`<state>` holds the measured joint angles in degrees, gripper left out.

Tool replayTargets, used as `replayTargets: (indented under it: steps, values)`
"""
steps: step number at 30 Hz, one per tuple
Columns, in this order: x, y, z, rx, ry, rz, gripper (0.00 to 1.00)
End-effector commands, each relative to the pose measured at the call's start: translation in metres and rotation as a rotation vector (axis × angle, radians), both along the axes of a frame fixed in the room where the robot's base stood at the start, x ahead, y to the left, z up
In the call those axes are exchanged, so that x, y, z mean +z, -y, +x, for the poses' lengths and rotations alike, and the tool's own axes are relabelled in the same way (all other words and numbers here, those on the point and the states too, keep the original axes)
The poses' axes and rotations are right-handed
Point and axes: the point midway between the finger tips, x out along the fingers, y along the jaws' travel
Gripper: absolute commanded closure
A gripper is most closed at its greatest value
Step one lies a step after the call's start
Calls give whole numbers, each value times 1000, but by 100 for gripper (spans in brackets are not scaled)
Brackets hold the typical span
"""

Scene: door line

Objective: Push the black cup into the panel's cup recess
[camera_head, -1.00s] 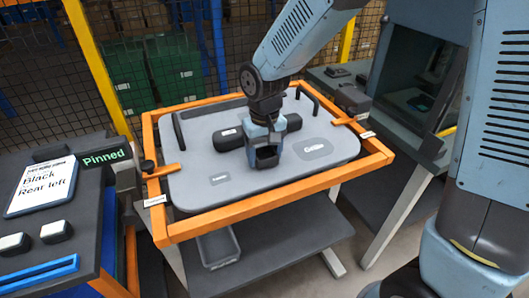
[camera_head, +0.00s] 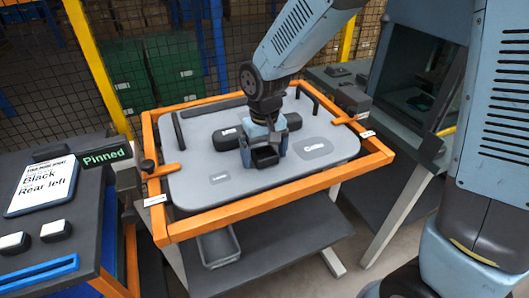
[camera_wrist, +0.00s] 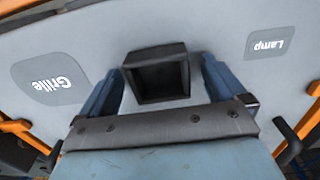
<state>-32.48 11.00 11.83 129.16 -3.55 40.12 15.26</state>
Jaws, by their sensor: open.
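The black cup (camera_head: 265,157) is a square, open-topped box at the grey panel (camera_head: 200,193), between the Lamp and Grille labels. It also shows in the wrist view (camera_wrist: 158,50), its dark hollow facing the camera. My gripper (camera_head: 264,150) is open and low over the panel, one blue finger on either side of the cup. In the wrist view a gap shows between the cup and the right finger. The recess is hidden by the cup and gripper, and I cannot tell how deep the cup sits.
A dark bar (camera_head: 228,138) lies behind my gripper. An orange frame (camera_head: 260,215) with clamps surrounds the panel, and black handles stand at its rear corners. A tablet (camera_head: 42,184) reading "Black", "Rear left" lies on the left bench. The panel's front is clear.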

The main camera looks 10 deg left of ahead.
Motion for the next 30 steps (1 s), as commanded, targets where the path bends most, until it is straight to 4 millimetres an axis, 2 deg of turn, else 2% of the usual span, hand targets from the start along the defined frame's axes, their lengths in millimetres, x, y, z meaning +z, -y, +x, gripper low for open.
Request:
replayTargets:
  steps: [7, 11, 24, 30]
  values:
    - [2, 0, 0, 0, 1, 1, 3]
    - [13, 0, 1, -1, 3, 3, 3]
    - [95, 0, 1, -2, 2, 2, 3]
    - [123, 0, 1, 0, 1, 2, 3]
